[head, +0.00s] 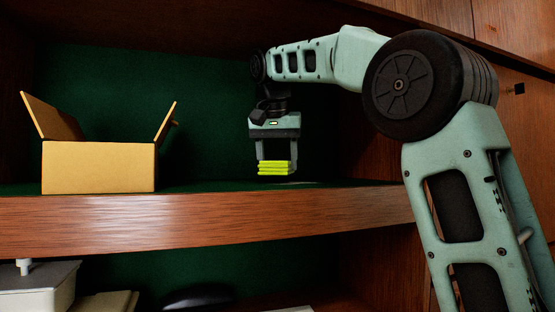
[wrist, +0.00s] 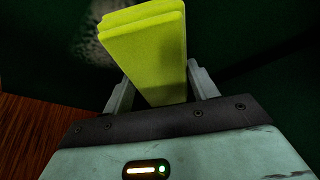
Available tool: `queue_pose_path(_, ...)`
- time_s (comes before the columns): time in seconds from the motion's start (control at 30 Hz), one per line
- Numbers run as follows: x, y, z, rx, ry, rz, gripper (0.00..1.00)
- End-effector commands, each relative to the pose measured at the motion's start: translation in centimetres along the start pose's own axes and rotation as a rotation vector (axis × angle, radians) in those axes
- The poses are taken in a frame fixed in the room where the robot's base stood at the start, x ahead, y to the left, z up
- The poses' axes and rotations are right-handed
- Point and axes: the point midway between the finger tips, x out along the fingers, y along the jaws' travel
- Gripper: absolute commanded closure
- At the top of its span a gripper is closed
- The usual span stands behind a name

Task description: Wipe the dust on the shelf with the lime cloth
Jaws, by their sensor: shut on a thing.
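The lime cloth (head: 277,168) is a folded block held between the fingers of my gripper (head: 276,160). In the head view my gripper points down over the right part of the green-lined shelf (head: 215,186). The cloth is just above the shelf surface or touching it; I cannot tell which. In the wrist view the cloth (wrist: 148,55) sticks out between the two fingers of my gripper (wrist: 155,90). A pale grey patch of dust (wrist: 93,42) shows beside the cloth at its upper left, partly hidden by it.
An open yellow box (head: 98,167) with raised flaps stands on the left of the shelf. The shelf has a wooden front edge (head: 200,222). A wooden side wall bounds it at right. A white container (head: 38,285) and a dark object (head: 198,296) are on the level below.

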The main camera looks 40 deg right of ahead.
Motion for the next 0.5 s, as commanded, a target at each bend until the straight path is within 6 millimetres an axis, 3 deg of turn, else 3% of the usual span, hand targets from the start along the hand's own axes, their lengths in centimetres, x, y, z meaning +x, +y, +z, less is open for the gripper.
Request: queue_pose_path(0.5,0.58,0.0,0.24,0.0,0.001,0.0,0.67)
